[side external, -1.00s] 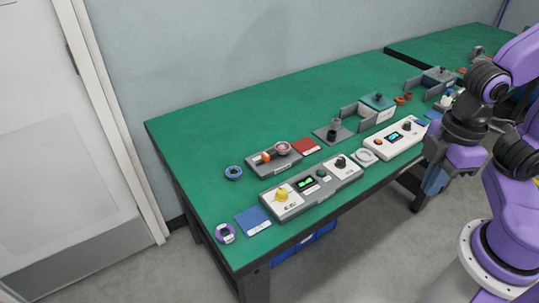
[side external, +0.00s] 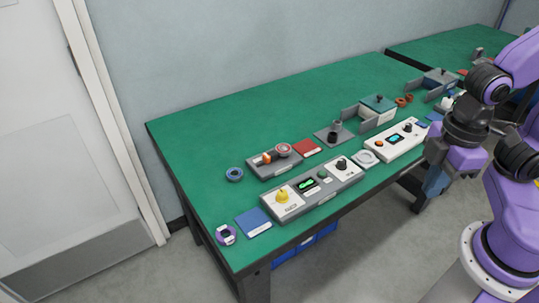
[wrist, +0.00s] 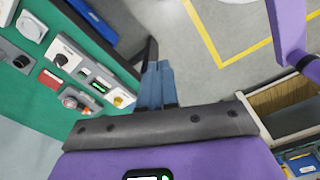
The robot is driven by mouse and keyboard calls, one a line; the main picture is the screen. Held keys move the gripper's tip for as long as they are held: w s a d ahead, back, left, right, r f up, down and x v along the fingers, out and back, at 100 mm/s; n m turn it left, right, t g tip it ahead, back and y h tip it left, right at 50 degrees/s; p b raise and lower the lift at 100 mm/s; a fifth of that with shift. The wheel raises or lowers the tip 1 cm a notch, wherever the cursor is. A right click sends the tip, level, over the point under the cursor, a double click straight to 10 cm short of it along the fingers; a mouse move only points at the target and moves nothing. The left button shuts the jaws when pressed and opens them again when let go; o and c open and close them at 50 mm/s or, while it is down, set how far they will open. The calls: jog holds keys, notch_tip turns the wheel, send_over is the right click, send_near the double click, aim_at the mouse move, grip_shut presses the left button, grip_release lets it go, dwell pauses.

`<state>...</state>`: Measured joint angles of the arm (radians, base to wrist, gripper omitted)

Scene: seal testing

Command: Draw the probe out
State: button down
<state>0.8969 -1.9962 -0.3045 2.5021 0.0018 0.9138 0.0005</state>
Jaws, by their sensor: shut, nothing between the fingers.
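My gripper (side external: 435,182) hangs off the front edge of the bench at the right, with its blue fingers pointing down. In the wrist view its fingers (wrist: 157,85) are together with nothing between them. No part is clearly recognisable as the probe. Candidates are small: a dark upright cylinder (side external: 335,129) on a grey stand, and a dark knob (side external: 379,98) on a green-topped box (side external: 378,116). A long grey unit (side external: 312,191) carries a yellow knob (side external: 283,195), a green-lit screen and a black knob (side external: 342,164). My gripper touches none of these.
A white unit (side external: 397,141) with a lit screen stands near my gripper. A grey block with orange parts (side external: 275,160), a red card (side external: 307,146), a blue card (side external: 253,222) and rings (side external: 234,174) lie around. The green bench's back left (side external: 230,120) is clear.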

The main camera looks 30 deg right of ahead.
jog(key=c, duration=1.2)
grip_release()
jog(key=shift+w+a, duration=0.1)
jog(key=o, duration=0.3)
jog(key=w+a+m, duration=0.2)
jog(key=w+m, duration=0.1)
jog(key=w, duration=0.1)
jog(key=w+a+r+m, duration=0.1)
jog(key=w+a+m, duration=0.1)
jog(key=w+m, duration=0.1)
jog(key=w+a+m+g, duration=0.1)
jog(key=w+a+m, duration=0.1)
jog(key=w, duration=0.3)
jog(key=shift+a+r+m+y, duration=0.2)
jog(key=shift+a+m+y, duration=0.1)
jog(key=shift+a+m, duration=0.15)
jog(key=m+y, duration=0.4)
jog(key=m, duration=1.8)
send_over(266, 156)
jog(key=d, duration=0.7)
notch_tip(266, 156, down, 7)
jog(key=shift+t, duration=0.4)
jog(key=x, duration=1.7)
jog(key=shift+d+f, duration=0.15)
jog(key=shift+d, duration=0.2)
jog(key=shift+h, duration=0.3)
grip_shut()
